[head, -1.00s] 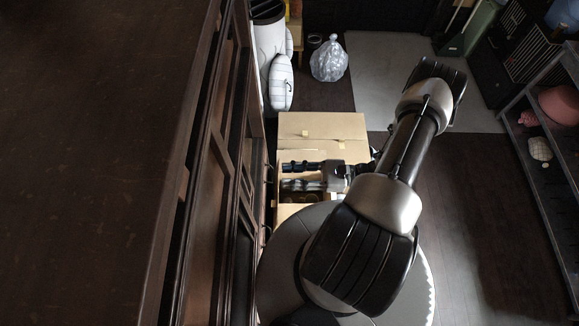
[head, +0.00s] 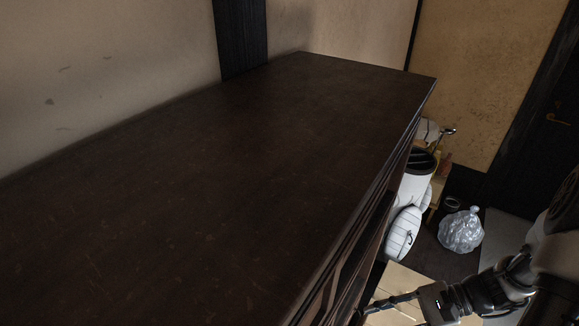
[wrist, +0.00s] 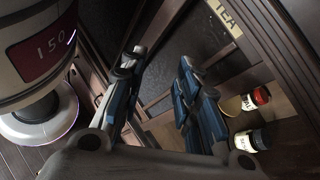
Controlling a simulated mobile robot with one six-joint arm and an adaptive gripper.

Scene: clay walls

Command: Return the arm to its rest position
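My gripper (head: 382,304) is at the bottom right in the head view, pointing left towards the front of the dark wooden cabinet. The wrist view shows its two blue-padded fingers (wrist: 158,72) spread apart, with nothing between them. My arm is cut off by the right edge of the head view. In the wrist view, a bottle with a red cap (wrist: 257,97) and a jar with a dark cap (wrist: 262,139) are to the right of the fingers, apart from them.
The dark cabinet top (head: 230,170) is bare and fills the middle of the head view. Beyond its right end are a white bin (head: 412,190), a clear trash bag (head: 461,230) and a cardboard box (head: 395,285). A TEA label (wrist: 225,16) shows in the wrist view.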

